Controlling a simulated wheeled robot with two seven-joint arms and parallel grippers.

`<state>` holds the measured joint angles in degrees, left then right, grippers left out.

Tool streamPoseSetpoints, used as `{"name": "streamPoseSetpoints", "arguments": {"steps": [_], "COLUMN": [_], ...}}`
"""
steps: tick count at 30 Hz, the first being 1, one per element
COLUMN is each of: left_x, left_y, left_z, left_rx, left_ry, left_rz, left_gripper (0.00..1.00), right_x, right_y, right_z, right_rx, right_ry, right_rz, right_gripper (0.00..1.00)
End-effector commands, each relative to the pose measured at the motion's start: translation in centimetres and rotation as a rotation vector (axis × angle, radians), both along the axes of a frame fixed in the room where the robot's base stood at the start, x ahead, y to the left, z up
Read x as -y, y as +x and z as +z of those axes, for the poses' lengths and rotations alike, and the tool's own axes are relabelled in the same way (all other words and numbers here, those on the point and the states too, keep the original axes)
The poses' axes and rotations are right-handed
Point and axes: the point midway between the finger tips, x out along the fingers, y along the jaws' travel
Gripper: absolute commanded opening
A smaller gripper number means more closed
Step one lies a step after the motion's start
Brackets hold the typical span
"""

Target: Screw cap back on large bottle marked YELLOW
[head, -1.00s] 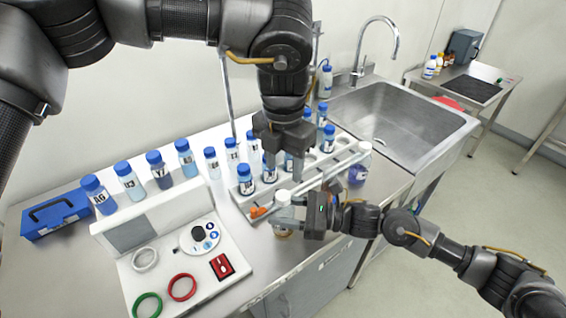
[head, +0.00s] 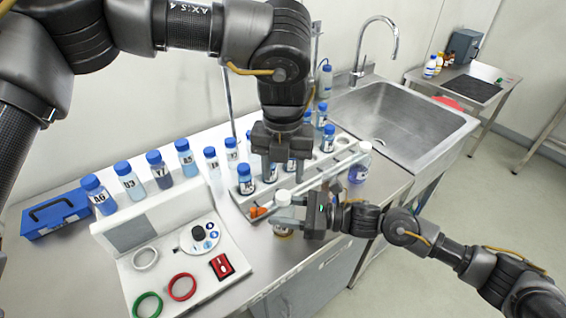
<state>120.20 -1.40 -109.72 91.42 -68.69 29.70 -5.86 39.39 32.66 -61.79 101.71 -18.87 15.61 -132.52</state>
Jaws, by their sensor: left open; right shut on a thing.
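My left gripper (head: 279,177) points down above and behind this bottle, over the rack, and is open. It hides part of the rack bottles. I see no loose cap.
A rack (head: 312,176) of blue-capped bottles stands behind. A larger blue bottle with a pale cap (head: 359,168) stands to the right. A control panel (head: 190,250) and a blue toolbox (head: 57,215) are on the left. The sink (head: 400,115) is at back right.

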Motion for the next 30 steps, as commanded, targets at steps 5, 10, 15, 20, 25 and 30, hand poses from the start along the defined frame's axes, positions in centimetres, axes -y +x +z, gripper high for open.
{"name": "streamPoseSetpoints", "arguments": {"steps": [5, 10, 15, 20, 25, 30], "left_x": [0.0, 0.0, 0.0, 0.0, 0.0, 0.0], "left_y": [-0.1, -0.1, 0.0, 0.0, 0.0, 0.0], "left_z": [-2.9, -4.9, -6.0, -6.2, -6.2, -6.1], "left_rx": [-0.003, -0.002, -0.002, -0.001, -0.001, -0.001], "left_ry": [0.001, 0.001, 0.001, 0.001, 0.001, 0.0], "left_rz": [0.001, 0.0, 0.001, 0.001, 0.001, 0.001], "left_gripper": [0.49, 0.49, 0.49, 0.49, 0.48, 0.26], "right_x": [0.0, 0.0, 0.0, 0.0, 0.0, 0.0], "right_y": [0.0, 0.0, 0.0, 0.0, 0.0, 0.0], "right_z": [0.0, 0.0, 0.0, 0.0, 0.0, 0.0], "right_rx": [0.0, 0.0, 0.0, 0.0, 0.0, 0.0], "right_ry": [0.0, 0.0, 0.0, 0.0, 0.0, 0.0], "right_rz": [0.0, 0.0, 0.0, 0.0, 0.0, 0.0], "right_gripper": [0.0, 0.0, 0.0, 0.0, 0.0, 0.0]}}
